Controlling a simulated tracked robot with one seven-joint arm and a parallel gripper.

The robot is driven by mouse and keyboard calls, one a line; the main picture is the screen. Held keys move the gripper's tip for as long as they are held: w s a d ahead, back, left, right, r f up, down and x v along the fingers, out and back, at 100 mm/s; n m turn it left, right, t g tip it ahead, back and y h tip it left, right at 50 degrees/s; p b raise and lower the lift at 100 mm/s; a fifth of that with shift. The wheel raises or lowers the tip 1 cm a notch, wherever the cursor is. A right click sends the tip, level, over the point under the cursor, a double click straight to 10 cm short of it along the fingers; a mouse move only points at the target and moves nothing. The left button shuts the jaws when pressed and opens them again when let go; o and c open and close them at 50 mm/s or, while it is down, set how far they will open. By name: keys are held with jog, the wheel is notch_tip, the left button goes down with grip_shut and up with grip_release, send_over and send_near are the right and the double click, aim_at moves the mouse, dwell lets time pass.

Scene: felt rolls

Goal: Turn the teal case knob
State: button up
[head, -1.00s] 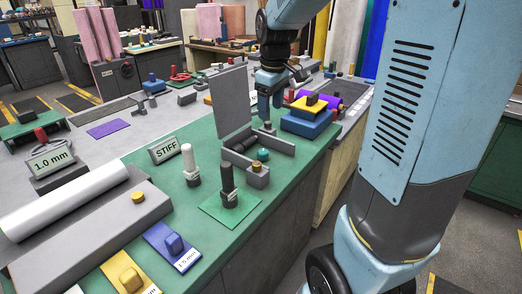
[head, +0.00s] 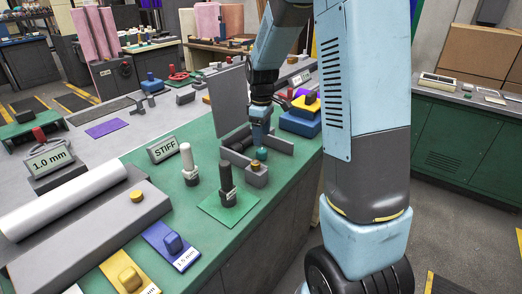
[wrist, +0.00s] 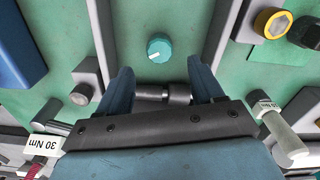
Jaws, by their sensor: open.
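The teal knob (head: 262,154) sits low inside the open grey case (head: 283,145) on the green bench top. In the wrist view the knob (wrist: 159,47) is round with a ribbed edge and a short white mark on its face. My gripper (head: 260,139) is above the case, pointing down, right over the knob's area. In the wrist view my gripper (wrist: 158,74) has its two blue fingers apart and empty. The knob shows just beyond the fingertips, roughly centred between them, not touched. A dark cylinder (wrist: 163,94) lies in the case, seen between the fingers and partly hidden.
The case's raised grey lid (head: 228,97) stands behind my gripper. A blue block (head: 300,124) with a yellow piece on it stands right of the case. A dark post (head: 227,182) on a green mat and a white post (head: 187,160) stand to the front left.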

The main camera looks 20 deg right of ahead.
aim_at(262, 150)
notch_tip(262, 150, down, 7)
jog(key=shift+r, duration=0.1)
dwell(0.4)
jog(key=c, duration=1)
jog(key=shift+a, duration=0.15)
jog(key=shift+c, duration=0.4)
jog(key=shift+m, duration=3.4)
jog(key=shift+s, duration=0.1)
